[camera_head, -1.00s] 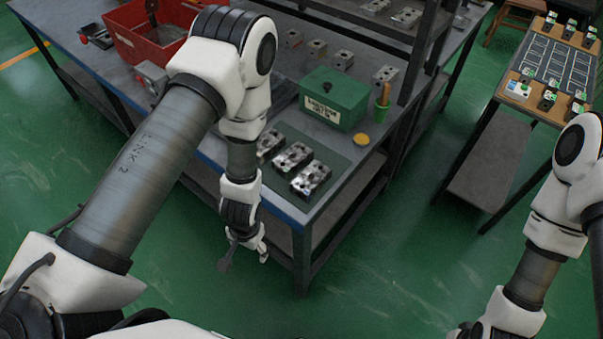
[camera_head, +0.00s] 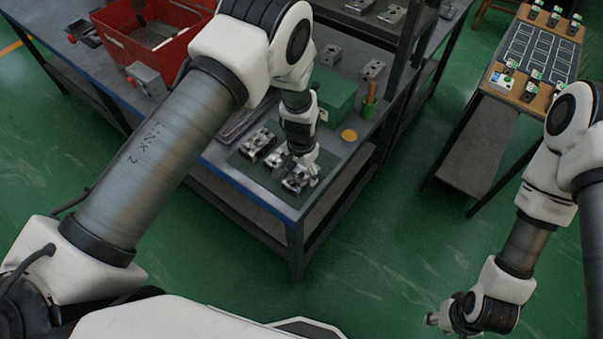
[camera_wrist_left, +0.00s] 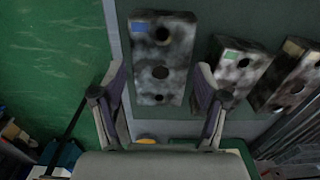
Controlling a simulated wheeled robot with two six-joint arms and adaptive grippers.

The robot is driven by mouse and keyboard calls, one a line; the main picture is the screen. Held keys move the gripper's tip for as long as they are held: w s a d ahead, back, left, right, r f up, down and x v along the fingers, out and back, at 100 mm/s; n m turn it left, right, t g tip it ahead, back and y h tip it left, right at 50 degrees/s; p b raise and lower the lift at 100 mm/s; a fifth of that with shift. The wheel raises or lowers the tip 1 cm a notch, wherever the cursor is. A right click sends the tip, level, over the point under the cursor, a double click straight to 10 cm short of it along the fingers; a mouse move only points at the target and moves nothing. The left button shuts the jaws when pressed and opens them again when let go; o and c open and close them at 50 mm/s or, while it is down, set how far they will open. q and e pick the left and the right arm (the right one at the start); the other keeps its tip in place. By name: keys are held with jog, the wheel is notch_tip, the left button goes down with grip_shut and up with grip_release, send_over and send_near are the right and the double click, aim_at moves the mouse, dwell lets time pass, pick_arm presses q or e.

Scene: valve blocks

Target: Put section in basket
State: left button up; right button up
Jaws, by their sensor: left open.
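Three grey metal valve sections lie on the dark green mat (camera_head: 240,163) near the table's front corner: a left one (camera_head: 258,141), a middle one (camera_head: 276,157) and a right one (camera_head: 294,180). My left gripper (camera_head: 302,168) is over the right one and partly hides it. In the left wrist view the open fingers (camera_wrist_left: 160,88) straddle a section with a blue label (camera_wrist_left: 163,50), with gaps on both sides. A green-labelled section (camera_wrist_left: 238,68) and another section (camera_wrist_left: 298,80) lie to its right. The red basket (camera_head: 128,52) stands at the back left. My right gripper (camera_head: 438,319) hangs low over the floor.
A green box (camera_head: 338,98), a green cup (camera_head: 369,106) and a yellow disc (camera_head: 349,135) stand behind the mat. A grey block (camera_head: 147,79) stands before the basket. A dark shelf post (camera_head: 403,75) rises to the right. Another table (camera_head: 515,80) stands far right.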

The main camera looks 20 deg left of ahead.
pick_arm(q)
jog(key=shift+w+f, duration=0.2)
jog(key=shift+f, duration=1)
jog(key=shift+s+r, duration=0.1)
jog(key=c, duration=0.5)
grip_shut()
jog(key=shift+r, duration=0.2)
